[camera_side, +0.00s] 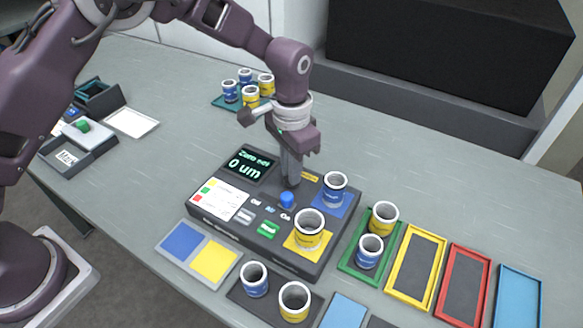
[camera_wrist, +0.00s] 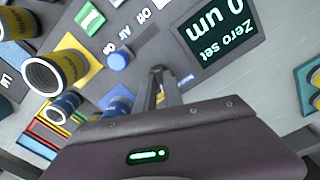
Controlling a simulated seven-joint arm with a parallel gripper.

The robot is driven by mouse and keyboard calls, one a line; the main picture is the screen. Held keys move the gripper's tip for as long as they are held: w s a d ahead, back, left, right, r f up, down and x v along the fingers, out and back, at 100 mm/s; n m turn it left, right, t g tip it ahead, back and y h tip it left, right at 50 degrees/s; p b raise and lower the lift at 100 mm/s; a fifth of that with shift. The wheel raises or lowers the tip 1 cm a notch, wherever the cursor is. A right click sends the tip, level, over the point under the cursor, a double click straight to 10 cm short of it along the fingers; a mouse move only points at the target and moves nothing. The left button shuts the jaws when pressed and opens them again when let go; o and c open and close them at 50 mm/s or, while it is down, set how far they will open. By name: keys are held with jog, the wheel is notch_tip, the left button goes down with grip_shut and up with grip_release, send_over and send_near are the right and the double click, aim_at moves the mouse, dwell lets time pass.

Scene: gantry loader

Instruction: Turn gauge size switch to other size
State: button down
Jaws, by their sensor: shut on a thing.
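The gauge box (camera_side: 262,262) is a dark console on the table, with a screen (camera_side: 250,164) reading "Zero set 0 um". It also shows in the wrist view, with its screen (camera_wrist: 215,32) upside down. My gripper (camera_side: 291,182) points down onto the box's top, right of the screen and behind a blue round knob (camera_side: 287,199). In the wrist view my gripper (camera_wrist: 158,76) has its fingers closed together at the panel, away from the blue knob (camera_wrist: 118,61). The fingers are shut on the gauge size switch, which they hide; its setting cannot be read.
A blue-labelled ring (camera_side: 334,188) and a yellow-labelled ring (camera_side: 309,230) stand on the box's right side, close to my gripper. A green tray (camera_side: 349,267) with two rings and yellow (camera_side: 391,287) and red (camera_side: 447,303) trays lie further right.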

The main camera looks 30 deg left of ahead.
jog(key=n, duration=1.1)
jog(key=shift+n, duration=0.4)
dwell(0.4)
jog(key=c, duration=1.5)
grip_release()
jog(key=shift+o, duration=0.2)
notch_tip(320, 180, up, 7)
jog(key=shift+r, duration=0.1)
